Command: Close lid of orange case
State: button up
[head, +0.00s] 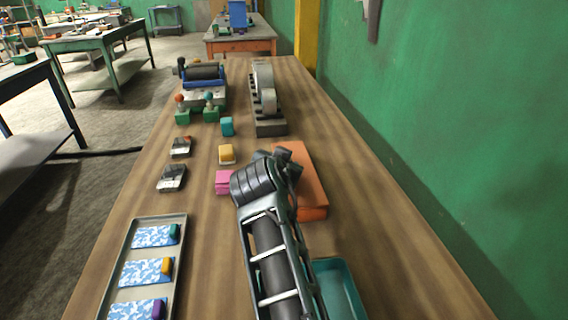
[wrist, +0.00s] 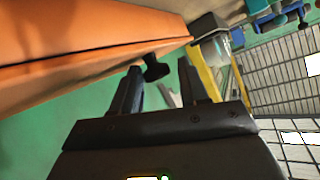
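The orange case (head: 308,185) lies on the wooden table, right of my arm, which hides its left side. In the wrist view the orange case (wrist: 70,35) fills the upper left, with a long seam along its side. I cannot tell whether the lid is fully down. A small dark knob or handle (wrist: 154,69) sticks out below the case's edge. My gripper (wrist: 160,66) has its fingers apart, and the dark piece shows between the fingertips; contact is not clear. In the head view my gripper is mostly hidden by the arm.
A teal tray (head: 341,287) lies right of my arm. A pink block (head: 223,182) and a yellow block (head: 226,154) stand to the left. A grey device (head: 264,95) stands behind the case. A green wall (head: 455,130) runs along the right; the table's right strip is clear.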

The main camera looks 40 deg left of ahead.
jog(key=shift+o, duration=0.8)
jog(key=shift+d+f, duration=0.1)
jog(key=shift+f, duration=0.15)
jog(key=shift+w+d, duration=0.1)
jog(key=shift+d, duration=0.1)
jog(key=shift+s+d+r, duration=0.1)
jog(key=shift+s+d, duration=0.05)
jog(key=shift+s, duration=0.1)
jog(key=v, duration=0.7)
jog(key=shift+s+r, duration=0.15)
jog(key=shift+r, duration=0.15)
jog(key=shift+a+r, duration=0.1)
jog(key=shift+a, duration=0.15)
